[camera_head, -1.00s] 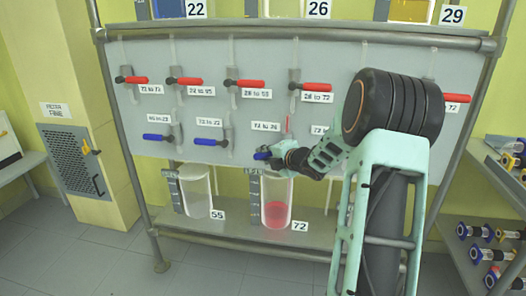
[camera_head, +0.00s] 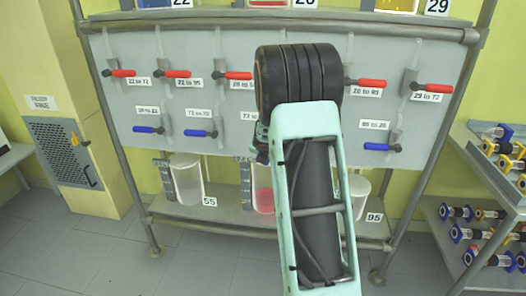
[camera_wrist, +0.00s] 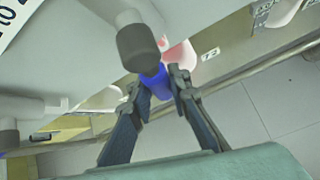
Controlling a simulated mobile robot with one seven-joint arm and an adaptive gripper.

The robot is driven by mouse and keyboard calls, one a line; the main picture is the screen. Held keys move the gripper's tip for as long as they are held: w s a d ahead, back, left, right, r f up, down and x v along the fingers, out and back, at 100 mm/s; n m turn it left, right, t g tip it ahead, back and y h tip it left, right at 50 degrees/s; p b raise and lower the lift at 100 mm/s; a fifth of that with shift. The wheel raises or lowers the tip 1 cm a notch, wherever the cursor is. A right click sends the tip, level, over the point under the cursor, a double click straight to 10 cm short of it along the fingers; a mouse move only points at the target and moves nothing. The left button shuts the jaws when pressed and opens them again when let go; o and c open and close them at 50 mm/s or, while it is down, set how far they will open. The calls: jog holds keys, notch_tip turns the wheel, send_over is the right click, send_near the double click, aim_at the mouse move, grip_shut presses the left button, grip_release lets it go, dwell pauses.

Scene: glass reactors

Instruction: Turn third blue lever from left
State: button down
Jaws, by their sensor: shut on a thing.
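A grey panel (camera_head: 225,103) carries a lower row of blue levers. The first (camera_head: 148,129) and second (camera_head: 200,134) from the left lie sideways, and another (camera_head: 382,147) is at the right. The third is hidden behind my arm in the head view. In the wrist view, my gripper (camera_wrist: 157,84) has its fingertips closed around a blue lever (camera_wrist: 154,76). The lever is beside a dark grey valve end (camera_wrist: 137,46). How far the lever is turned cannot be told.
An upper row of red levers (camera_head: 238,76) runs above. Clear vessels stand on the lower shelf, one (camera_head: 187,182) near label 55 and one with pink liquid (camera_head: 264,201). A side rack (camera_head: 500,193) holds several capped cylinders at the right.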

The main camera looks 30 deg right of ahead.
jog(key=shift+s+d+f+n+g+h+p, duration=0.1)
jog(key=shift+s+d+n+g+h+p, duration=0.4)
jog(key=shift+d+g+h, duration=0.25)
jog(key=shift+a, duration=0.1)
jog(key=c, duration=1.8)
grip_release()
jog(key=v, duration=1.2)
jog(key=shift+s+f, duration=0.1)
